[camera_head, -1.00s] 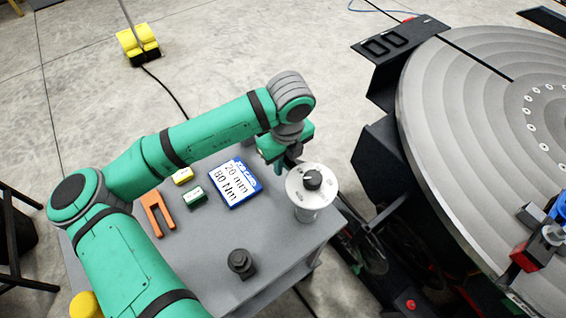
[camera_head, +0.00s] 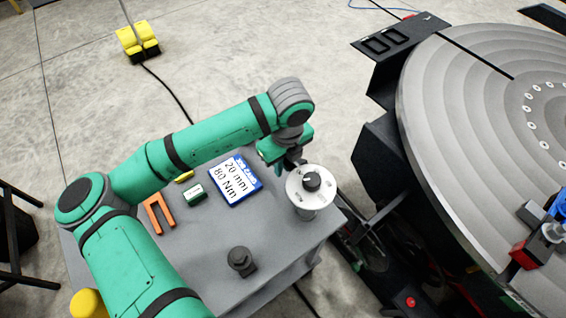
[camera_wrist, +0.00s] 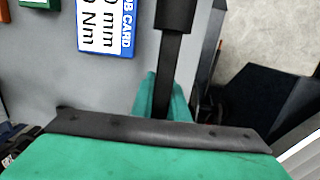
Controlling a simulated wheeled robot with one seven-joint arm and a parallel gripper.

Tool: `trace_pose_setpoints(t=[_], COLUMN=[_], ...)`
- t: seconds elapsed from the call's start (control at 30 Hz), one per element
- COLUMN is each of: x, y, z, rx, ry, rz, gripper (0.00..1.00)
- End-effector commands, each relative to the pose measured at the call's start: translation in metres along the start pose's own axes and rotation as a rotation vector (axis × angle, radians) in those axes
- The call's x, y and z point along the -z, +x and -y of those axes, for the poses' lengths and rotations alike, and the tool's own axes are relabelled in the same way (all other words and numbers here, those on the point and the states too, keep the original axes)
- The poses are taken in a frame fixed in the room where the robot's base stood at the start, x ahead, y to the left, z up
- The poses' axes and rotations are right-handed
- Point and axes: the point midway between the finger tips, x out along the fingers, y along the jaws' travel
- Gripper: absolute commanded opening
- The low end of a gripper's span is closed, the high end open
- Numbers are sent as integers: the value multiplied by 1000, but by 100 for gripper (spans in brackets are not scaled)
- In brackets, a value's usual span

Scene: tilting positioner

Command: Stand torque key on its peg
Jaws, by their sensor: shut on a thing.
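My gripper (camera_head: 292,160) is at the far right part of the grey table, just behind the round white dial stand, its fingers mostly hidden in the head view. In the wrist view my gripper (camera_wrist: 164,105) is shut on a dark, straight bar with a thicker block at its far end, which I take for the torque key (camera_wrist: 172,55). How its lower end sits is hidden. I cannot make out a peg for certain. A black block with a round top (camera_head: 240,260) stands at the table's front.
The white dial stand (camera_head: 299,198) with a black knob is close beside my gripper. A job card (camera_head: 236,180), a green box (camera_head: 194,195) and an orange fork (camera_head: 160,213) lie on the grey table (camera_head: 205,250). The large round positioner plate (camera_head: 450,120) is at right.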

Motion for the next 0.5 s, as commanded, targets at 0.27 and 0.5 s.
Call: trace_pose_setpoints(t=[0.27,0.5], x=[0,1], y=[8,12], z=[0,1], rx=[2,2], ry=[-1,0], rz=[0,1], gripper=[0,0])
